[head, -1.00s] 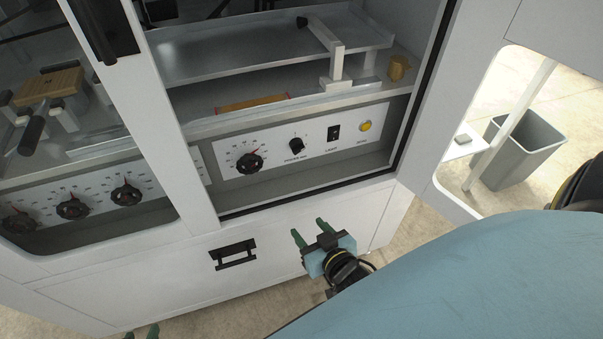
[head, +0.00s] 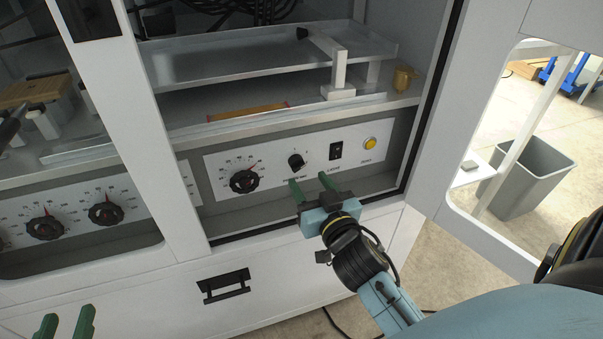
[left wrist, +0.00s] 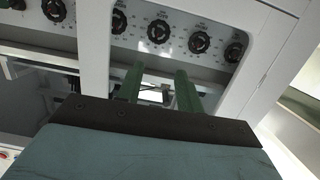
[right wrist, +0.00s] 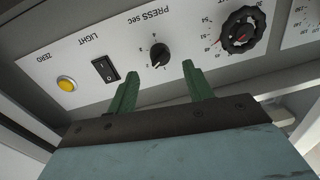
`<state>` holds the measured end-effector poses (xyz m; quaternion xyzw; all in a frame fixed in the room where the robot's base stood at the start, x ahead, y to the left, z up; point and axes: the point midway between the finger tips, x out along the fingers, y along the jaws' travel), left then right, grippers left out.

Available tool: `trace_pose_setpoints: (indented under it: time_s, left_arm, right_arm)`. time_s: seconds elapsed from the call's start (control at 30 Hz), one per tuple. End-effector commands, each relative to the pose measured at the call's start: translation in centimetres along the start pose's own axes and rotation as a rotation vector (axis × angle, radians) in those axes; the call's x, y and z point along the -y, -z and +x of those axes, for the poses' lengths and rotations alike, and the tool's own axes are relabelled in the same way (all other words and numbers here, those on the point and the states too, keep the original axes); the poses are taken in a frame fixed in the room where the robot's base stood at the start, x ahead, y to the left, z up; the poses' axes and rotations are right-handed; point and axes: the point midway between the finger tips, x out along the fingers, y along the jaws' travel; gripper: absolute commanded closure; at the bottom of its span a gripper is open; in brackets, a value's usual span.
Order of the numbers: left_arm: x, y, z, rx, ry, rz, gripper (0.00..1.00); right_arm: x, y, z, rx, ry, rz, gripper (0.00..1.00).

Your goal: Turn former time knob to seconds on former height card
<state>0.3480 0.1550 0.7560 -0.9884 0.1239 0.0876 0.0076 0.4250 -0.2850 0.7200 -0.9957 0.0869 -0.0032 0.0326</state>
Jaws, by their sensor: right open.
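The small black knob marked PRESS sec (head: 295,161) sits on the white control panel (head: 225,164). It also shows in the right wrist view (right wrist: 160,54), with numbers around it; its exact setting is hard to read. My right gripper (head: 310,182) is open and empty, just in front of and below this knob. In the right wrist view its green fingers (right wrist: 160,70) point at the panel, apart from each other, near the knob. My left gripper (head: 65,325) is open and empty at the bottom left. I cannot make out a height card.
A large dial (head: 244,181) is left of the small knob; a black light switch (head: 336,150) and a yellow button (head: 370,143) are right. The left bay has more dials (head: 106,212). The cabinet frame edges the panel recess. A grey bin (head: 535,170) stands outside at right.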

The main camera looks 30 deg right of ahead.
Motion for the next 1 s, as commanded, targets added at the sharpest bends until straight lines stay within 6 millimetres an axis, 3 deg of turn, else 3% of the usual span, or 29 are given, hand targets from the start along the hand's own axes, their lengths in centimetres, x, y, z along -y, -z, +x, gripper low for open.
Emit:
trace_pose_setpoints:
  time_s: [0.1,0.3,0.73,1.0]
  left_arm:
    - [-0.4,1.7,0.1,-0.112,-0.01,-0.003,0.64]
    - [-0.8,3.9,-0.1,-0.24,-0.02,-0.007,0.64]
    - [-0.9,4.7,-0.3,-0.288,-0.024,-0.008,0.64]
    - [-0.9,4.7,-0.3,-0.287,-0.023,-0.008,0.64]
  right_arm:
    - [0.0,-0.1,2.2,-0.004,0.002,-0.003,0.49]
    - [0.1,-0.1,4.3,0.0,0.002,-0.001,0.49]
    - [0.0,-0.1,5.1,0.002,0.001,0.0,0.49]
    - [0.0,-0.1,5.1,0.001,0.001,0.0,0.84]
